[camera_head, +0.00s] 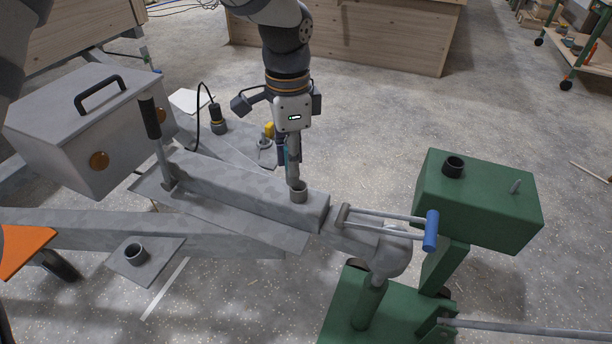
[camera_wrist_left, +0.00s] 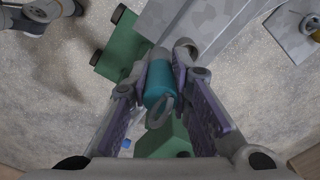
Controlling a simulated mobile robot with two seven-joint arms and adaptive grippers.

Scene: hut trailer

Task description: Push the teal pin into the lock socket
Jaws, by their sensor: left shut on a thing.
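The teal pin (camera_wrist_left: 158,85) is held between the two fingers of my left gripper (camera_wrist_left: 160,92) in the left wrist view, with a grey ring at its near end. In the head view my left gripper (camera_head: 290,158) hangs over the grey beam, and only a thin strip of the teal pin (camera_head: 286,153) shows beside its fingers. A short round grey socket (camera_head: 299,193) stands on the beam just below the fingers. The fingers hide part of the gap, so I cannot tell whether the pin touches the socket. My right gripper is not in view.
A grey box (camera_head: 80,125) and a black-handled lever (camera_head: 150,118) stand left of the beam. A green stand (camera_head: 480,200) and a blue-ended handle (camera_head: 431,232) are at right. Other round sockets sit on a plate (camera_head: 160,265) and the green stand.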

